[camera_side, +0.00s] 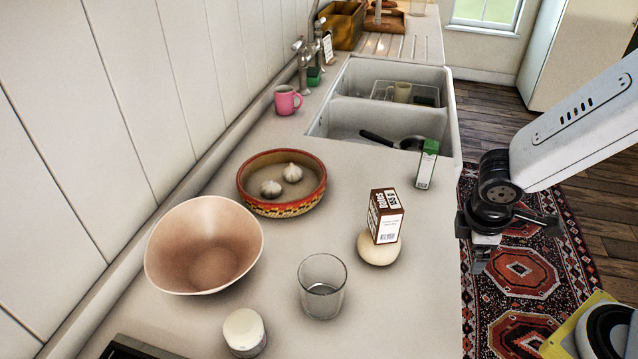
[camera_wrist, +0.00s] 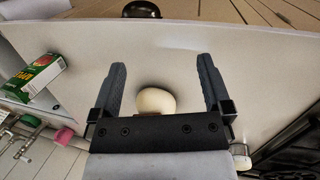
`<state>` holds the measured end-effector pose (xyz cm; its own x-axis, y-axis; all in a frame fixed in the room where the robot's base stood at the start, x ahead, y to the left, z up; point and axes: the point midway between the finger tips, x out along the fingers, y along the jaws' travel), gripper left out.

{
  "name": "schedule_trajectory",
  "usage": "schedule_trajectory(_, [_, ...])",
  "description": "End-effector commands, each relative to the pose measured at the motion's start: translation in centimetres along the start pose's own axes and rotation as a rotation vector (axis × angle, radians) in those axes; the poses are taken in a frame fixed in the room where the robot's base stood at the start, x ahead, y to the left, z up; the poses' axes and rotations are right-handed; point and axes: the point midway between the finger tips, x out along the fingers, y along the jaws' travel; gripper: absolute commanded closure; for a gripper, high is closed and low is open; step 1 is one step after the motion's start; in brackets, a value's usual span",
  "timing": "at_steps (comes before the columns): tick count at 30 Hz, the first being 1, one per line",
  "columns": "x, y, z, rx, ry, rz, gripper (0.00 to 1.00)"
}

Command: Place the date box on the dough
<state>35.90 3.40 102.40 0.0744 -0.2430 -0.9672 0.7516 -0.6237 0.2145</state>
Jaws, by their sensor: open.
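The date box (camera_side: 385,217), brown and white with printed sides, stands upright on top of the dough (camera_side: 379,251), a pale round lump on the counter. My gripper (camera_side: 478,262) is to the right of them in the side view, clear of both, beyond the counter's edge. In the wrist view my gripper (camera_wrist: 166,75) has its fingers wide apart with nothing held between them. The dough shows beyond the gripper's palm (camera_wrist: 156,102), partly hidden by it. I cannot make out the date box in the wrist view.
A drinking glass (camera_side: 322,287), a lidded jar (camera_side: 244,333), a pink bowl (camera_side: 204,247) and a patterned dish (camera_side: 253,205) with garlic stand to the left. A green carton (camera_side: 427,165) stands near the sink (camera_side: 445,120). A pink mug (camera_side: 287,100) is by the wall.

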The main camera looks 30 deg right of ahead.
Motion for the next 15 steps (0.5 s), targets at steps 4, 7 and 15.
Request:
schedule_trajectory(4, [0.2, 1.5, 0.2, 0.367, 0.104, -0.086, 0.00])
schedule_trajectory(7, [0.2, 2.7, 0.2, 0.579, 0.164, -0.123, 0.00])
schedule_trajectory(15, [0.2, 4.7, 0.5, 0.875, 0.248, -0.161, 0.00])
